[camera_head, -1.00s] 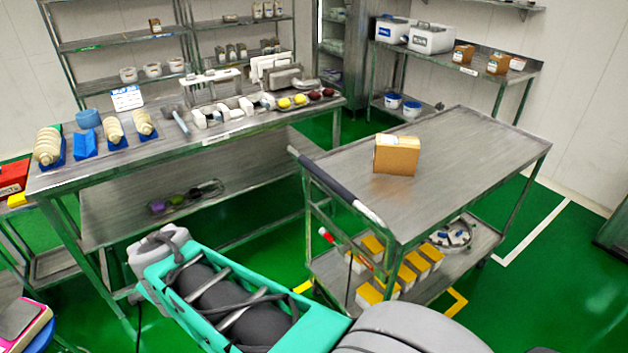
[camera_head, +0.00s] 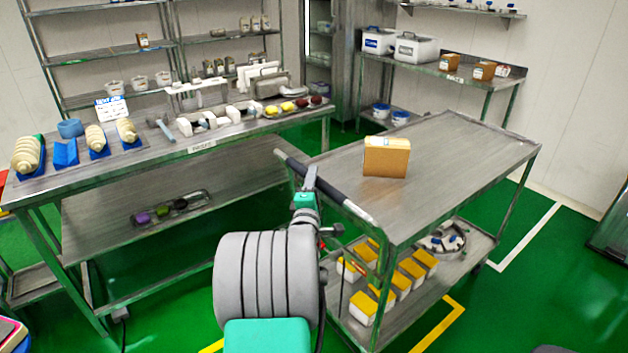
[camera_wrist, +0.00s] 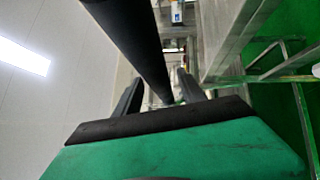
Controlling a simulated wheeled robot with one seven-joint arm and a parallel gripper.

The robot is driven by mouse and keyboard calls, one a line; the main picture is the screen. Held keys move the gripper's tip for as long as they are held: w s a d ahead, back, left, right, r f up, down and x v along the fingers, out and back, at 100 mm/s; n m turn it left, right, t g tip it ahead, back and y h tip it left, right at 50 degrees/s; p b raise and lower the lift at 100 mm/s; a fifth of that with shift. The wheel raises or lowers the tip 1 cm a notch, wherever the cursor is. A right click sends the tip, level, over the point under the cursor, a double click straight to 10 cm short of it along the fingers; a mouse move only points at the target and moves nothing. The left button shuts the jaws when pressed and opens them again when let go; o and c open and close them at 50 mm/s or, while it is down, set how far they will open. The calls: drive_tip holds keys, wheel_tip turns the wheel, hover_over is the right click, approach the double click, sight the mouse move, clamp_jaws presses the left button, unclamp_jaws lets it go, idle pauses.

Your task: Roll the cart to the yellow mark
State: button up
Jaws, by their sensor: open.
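The cart (camera_head: 455,160) is a two-shelf steel trolley standing in the middle right. Its push handle (camera_head: 350,205) has a dark grip and faces me. My gripper (camera_head: 310,180) is open at the handle in the head view. In the wrist view, the dark handle bar (camera_wrist: 138,45) runs between the two spread fingers of my gripper (camera_wrist: 158,90); contact cannot be told. Yellow floor marking (camera_head: 440,325) shows as a corner beside the cart's lower right, and another yellow piece (camera_head: 211,346) shows at the bottom edge. The rest is hidden by the cart and my arm.
A brown box (camera_head: 386,158) stands on the cart's top; yellow-lidded containers (camera_head: 364,308) and a round tray (camera_head: 443,240) are below. A long steel workbench (camera_head: 195,150) stands close at left. A white floor line (camera_head: 530,235) and open green floor lie right.

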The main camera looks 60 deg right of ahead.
drive_tip(key=shift+w+d, duration=0.15)
drive_tip(key=shift+d, duration=0.25)
drive_tip(key=shift+c, duration=0.2)
clamp_jaws()
idle(1.0)
